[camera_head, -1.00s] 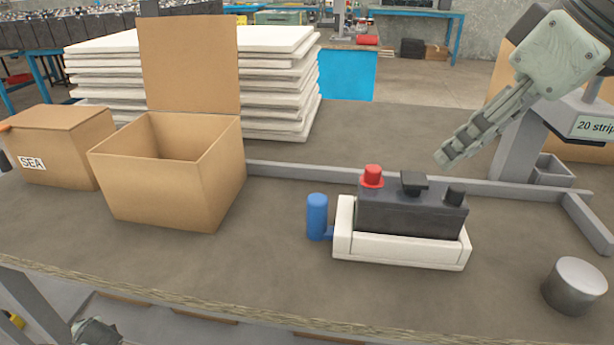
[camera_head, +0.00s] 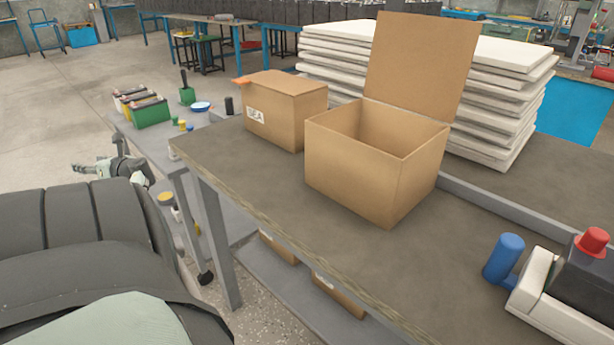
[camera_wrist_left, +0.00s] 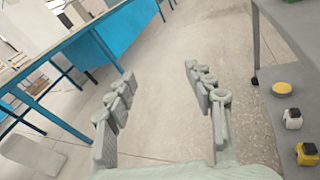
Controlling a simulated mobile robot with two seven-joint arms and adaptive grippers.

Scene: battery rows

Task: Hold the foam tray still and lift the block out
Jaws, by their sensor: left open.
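The white foam tray (camera_head: 535,305) is at the lower right edge of the head view, on the workbench, partly cut off. The dark block (camera_head: 588,278) sits in it, with a red cap (camera_head: 593,241) on top; its right part is out of frame. A blue cylinder (camera_head: 503,258) stands at the tray's left end. My left gripper (camera_head: 80,169) is far to the left, off the bench, apart from tray and block. In the left wrist view its fingers (camera_wrist_left: 158,95) are spread wide with only floor between them. My right gripper is not in view.
An open cardboard box (camera_head: 360,175) and a closed box (camera_head: 285,108) stand on the workbench (camera_head: 290,205). White slabs (camera_head: 490,95) are stacked behind. The bench between open box and tray is clear.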

